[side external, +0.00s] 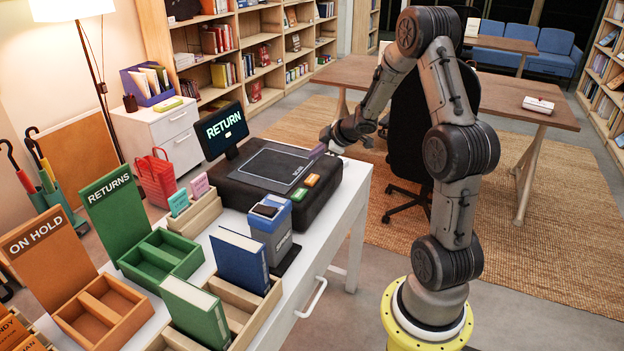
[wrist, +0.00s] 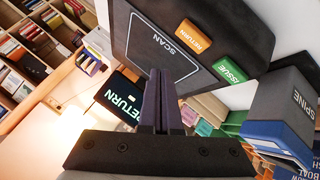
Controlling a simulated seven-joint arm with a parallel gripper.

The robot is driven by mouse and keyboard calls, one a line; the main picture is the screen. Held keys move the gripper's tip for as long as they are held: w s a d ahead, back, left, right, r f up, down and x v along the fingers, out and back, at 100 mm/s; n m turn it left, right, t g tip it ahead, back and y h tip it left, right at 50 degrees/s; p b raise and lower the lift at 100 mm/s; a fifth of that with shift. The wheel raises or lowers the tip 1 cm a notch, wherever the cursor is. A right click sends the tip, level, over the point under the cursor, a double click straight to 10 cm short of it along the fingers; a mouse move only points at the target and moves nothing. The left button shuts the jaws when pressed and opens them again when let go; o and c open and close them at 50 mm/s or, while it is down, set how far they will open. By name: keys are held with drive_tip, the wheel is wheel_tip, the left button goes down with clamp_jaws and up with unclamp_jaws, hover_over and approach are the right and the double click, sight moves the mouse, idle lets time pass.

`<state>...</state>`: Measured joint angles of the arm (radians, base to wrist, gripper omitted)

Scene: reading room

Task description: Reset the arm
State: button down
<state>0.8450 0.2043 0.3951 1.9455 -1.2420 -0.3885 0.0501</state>
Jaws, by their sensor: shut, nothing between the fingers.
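My gripper (side external: 318,151) is at the far right corner of the black scanner station (side external: 240,187), at the end of my bent arm. In the wrist view its two dark fingers (wrist: 160,76) are together with nothing between them. The scan pad (wrist: 160,50) lies beyond the fingers in that view. I cannot tell whether the fingertips touch the station or hover beside it.
A RETURN screen (side external: 222,130) stands behind the station. A blue-grey spine labeller (side external: 270,228), a blue book (side external: 240,262) and a green book (side external: 195,310) stand on the white desk. A green RETURNS bin (side external: 160,258) is at left. A black chair (side external: 415,130) is behind my arm.

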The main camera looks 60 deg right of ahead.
drive_tip(key=shift+w+a, duration=0.15)
drive_tip(key=shift+a, duration=0.05)
drive_tip(key=w+a+r+n+t, duration=0.1)
drive_tip(key=w+a+r, duration=0.2)
drive_tip(key=a+r, duration=0.25)
drive_tip(key=w+a+r+n+t, duration=0.1)
drive_tip(key=w+a+r+t, duration=0.15)
drive_tip(key=a+r, duration=0.35)
drive_tip(key=s+a+r+m, duration=0.2)
drive_tip(key=s+a+r, duration=0.3)
drive_tip(key=a+r, duration=0.5)
drive_tip(key=s+a+f+m+g+y, duration=0.1)
drive_tip(key=s+a+f+g, duration=0.1)
drive_tip(key=s, duration=0.5)
drive_tip(key=s+a+f+m+g+y, duration=0.1)
drive_tip(key=s+a+f+m+g, duration=0.1)
drive_tip(key=s, duration=0.6)
drive_tip(key=s+a+f+m+g, duration=0.2)
drive_tip(key=s+a+f, duration=0.2)
drive_tip(key=s, duration=0.4)
drive_tip(key=shift+a+f+g+y, duration=0.15)
drive_tip(key=shift+a+g+y, duration=0.25)
drive_tip(key=shift+a, duration=0.35)
